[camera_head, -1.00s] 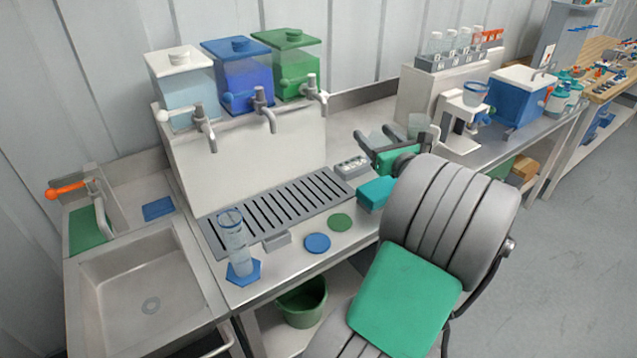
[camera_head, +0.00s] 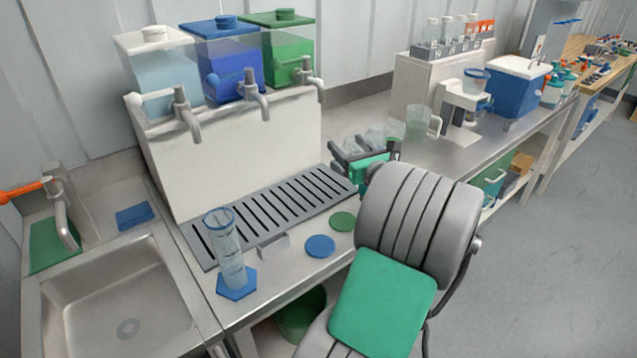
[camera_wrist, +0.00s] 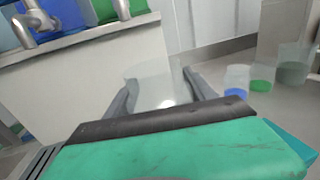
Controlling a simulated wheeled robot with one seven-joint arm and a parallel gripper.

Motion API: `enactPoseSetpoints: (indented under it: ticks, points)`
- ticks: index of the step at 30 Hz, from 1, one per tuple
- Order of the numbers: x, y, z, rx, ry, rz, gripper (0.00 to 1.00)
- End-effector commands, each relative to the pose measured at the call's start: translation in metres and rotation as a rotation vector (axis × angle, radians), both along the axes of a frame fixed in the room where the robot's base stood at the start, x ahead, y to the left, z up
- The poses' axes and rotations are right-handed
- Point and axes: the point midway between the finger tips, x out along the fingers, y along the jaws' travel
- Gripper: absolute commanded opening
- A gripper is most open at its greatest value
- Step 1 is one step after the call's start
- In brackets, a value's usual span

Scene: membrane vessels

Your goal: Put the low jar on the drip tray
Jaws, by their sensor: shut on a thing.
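A clear low jar (camera_wrist: 150,88) stands between my two fingers in the wrist view. My gripper (camera_wrist: 160,80) is shut on it. In the head view my gripper (camera_head: 349,149) is just beyond the right end of the drip tray, and the jar (camera_head: 352,147) shows faintly between the fingers. The jar's lower part is hidden by my gripper, so I cannot tell its height above the bench. The drip tray (camera_head: 222,222) is a grey slotted plate below the taps. Its slots look bare.
A tall clear cylinder (camera_head: 228,252) on a blue base stands at the tray's front left. A small grey block (camera_head: 273,246), a blue disc (camera_head: 320,246) and a green disc (camera_head: 343,221) lie in front. Three taps overhang the tray. Clear vessels and a jug (camera_head: 418,122) stand to the right.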

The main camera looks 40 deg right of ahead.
Motion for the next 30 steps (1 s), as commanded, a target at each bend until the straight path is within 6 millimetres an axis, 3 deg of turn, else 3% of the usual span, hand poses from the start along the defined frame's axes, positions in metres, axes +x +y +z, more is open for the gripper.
enactPoseSetpoints:
  ticks: [7,12,19,24,30]
  points:
    - [0.074,0.001,-0.032,0.003,0.001,0.010,0.23]
    - [0.104,-0.001,-0.070,0.005,0.001,0.006,0.23]
    - [0.123,-0.002,-0.092,0.002,0.000,0.006,0.23]
    - [0.122,-0.003,-0.121,0.003,0.000,0.004,0.23]
    - [0.122,-0.003,-0.121,0.001,0.000,0.004,0.23]
